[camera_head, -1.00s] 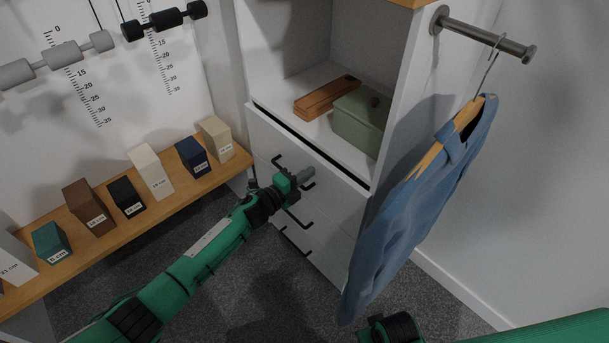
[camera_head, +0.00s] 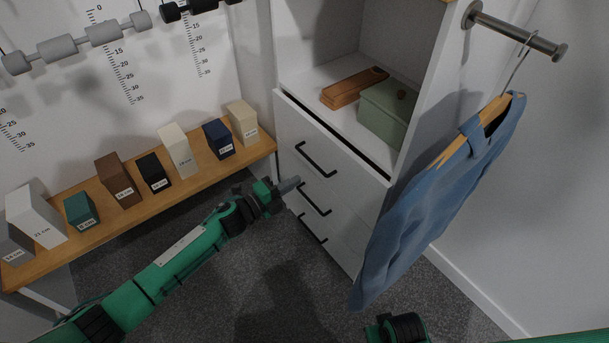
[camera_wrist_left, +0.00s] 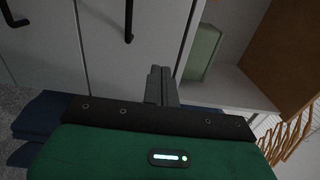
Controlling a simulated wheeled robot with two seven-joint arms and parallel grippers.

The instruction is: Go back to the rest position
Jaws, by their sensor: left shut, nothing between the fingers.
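My left gripper (camera_head: 288,186) is shut and empty. In the head view it is in front of the white drawer unit (camera_head: 343,187), just left of the black drawer handles, and appears apart from them. Its closed fingers also show in the left wrist view (camera_wrist_left: 161,87), with drawer fronts and black handles beyond. Part of my right arm (camera_head: 398,328) shows at the bottom edge of the head view, but its fingers are not visible.
A wooden bench (camera_head: 268,146) with several labelled boxes stands at the left. A blue garment (camera_head: 430,205) hangs from a wall rail (camera_head: 515,38) at the right. A green box (camera_head: 385,115) and a wooden case (camera_head: 354,88) sit on the shelf. Grey carpet is clear between bench and drawers.

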